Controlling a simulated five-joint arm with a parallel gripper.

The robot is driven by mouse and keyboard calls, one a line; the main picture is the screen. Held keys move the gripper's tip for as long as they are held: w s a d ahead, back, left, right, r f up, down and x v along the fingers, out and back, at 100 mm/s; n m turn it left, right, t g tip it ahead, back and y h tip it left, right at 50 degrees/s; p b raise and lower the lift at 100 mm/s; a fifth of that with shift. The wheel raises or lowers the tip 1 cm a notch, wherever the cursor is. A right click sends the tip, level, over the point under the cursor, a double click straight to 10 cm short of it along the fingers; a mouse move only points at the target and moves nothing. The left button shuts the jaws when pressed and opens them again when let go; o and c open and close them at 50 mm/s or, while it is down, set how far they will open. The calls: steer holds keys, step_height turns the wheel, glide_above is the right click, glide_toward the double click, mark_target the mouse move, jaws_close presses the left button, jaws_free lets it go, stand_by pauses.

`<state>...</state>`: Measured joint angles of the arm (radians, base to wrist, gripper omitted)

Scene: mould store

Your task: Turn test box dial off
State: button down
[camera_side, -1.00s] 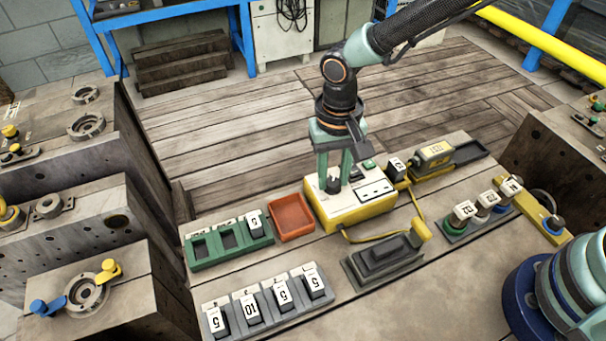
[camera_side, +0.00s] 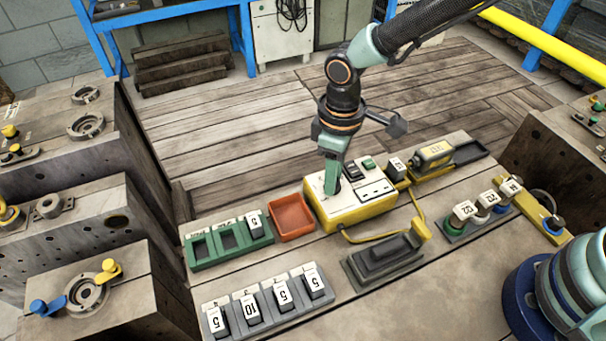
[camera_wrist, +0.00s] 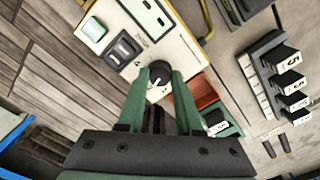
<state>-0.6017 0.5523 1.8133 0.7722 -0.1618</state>
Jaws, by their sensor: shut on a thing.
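The test box (camera_side: 352,205) is a yellow case with a cream top, standing on the bench; it also shows in the wrist view (camera_wrist: 184,45). Its dial (camera_wrist: 158,76) is a dark round knob with a pale mark, seen between my fingertips in the wrist view. My gripper (camera_side: 332,186) points down over the left part of the box top and is shut on the dial. In the side view the fingers hide most of the dial. A green button (camera_side: 368,164) and a dark switch sit on the same top, beyond the dial; the button also shows in the wrist view (camera_wrist: 94,29).
An orange tray (camera_side: 291,216) stands just left of the box. A green rack (camera_side: 206,263) and a grey row of numbered blocks (camera_side: 262,305) lie further left and in front. A dark pedal-like block (camera_side: 385,259) lies in front, and a yellow-labelled device (camera_side: 433,155) behind right.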

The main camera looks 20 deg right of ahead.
steer(key=n, duration=0.4)
steer(key=shift+a+n, duration=0.1)
steer(key=shift+n, duration=0.2)
steer(key=n, duration=0.3)
steer(key=shift+n, duration=0.4)
steer(key=n, duration=0.4)
steer(key=shift+n, duration=2)
steer(key=c, duration=0.6)
jaws_free()
